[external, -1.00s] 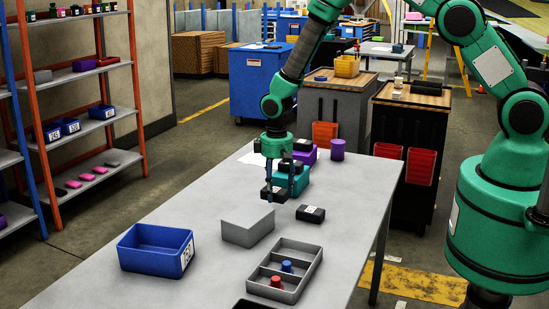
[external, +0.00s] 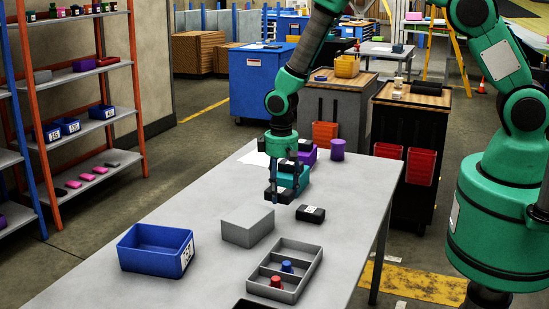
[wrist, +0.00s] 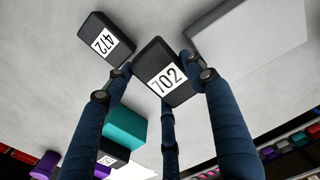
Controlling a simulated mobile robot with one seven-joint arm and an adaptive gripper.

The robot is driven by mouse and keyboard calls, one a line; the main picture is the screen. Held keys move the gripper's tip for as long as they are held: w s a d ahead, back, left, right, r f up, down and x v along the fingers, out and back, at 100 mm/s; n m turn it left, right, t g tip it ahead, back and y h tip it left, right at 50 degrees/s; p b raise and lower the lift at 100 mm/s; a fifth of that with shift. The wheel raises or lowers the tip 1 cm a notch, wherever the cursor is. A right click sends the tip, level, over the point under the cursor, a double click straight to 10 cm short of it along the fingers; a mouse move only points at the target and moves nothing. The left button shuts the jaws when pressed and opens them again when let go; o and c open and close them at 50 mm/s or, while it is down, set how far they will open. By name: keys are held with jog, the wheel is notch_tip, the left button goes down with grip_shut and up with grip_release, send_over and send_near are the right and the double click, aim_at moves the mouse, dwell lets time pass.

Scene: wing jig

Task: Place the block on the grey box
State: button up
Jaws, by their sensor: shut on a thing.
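My gripper (external: 284,188) points down over the table and is shut on a black block with a white 702 label; the block also shows in the wrist view (wrist: 165,72) between my blue fingers. Its lower part shows at the fingertips in the external view (external: 279,197); I cannot tell how far it is above the table. The grey box (external: 248,227) stands on the table, nearer the camera and to the left of my gripper. In the wrist view the grey box (wrist: 245,42) is at the upper right, apart from the held block.
Another black block, labelled 472 (external: 311,213), lies right of the grey box. A teal block (external: 293,176) and purple items are behind my gripper. A blue bin (external: 157,249) and a grey divided tray (external: 285,268) stand in front.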

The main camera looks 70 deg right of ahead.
jog(key=s+a+r+p, duration=0.1)
jog(key=s+a+r, duration=0.4)
jog(key=s+a, duration=0.3)
jog(key=shift+s+a+n+p, duration=0.3)
jog(key=shift+s+a+p, duration=0.1)
jog(key=shift+s, duration=0.85)
jog(key=shift+w, duration=0.1)
send_over(250, 212)
jog(key=shift+w+f, duration=0.1)
jog(key=shift+f, duration=0.65)
jog(key=shift+f, duration=0.1)
jog(key=shift+f, duration=1.65)
jog(key=shift+f, duration=0.15)
jog(key=o, duration=1.7)
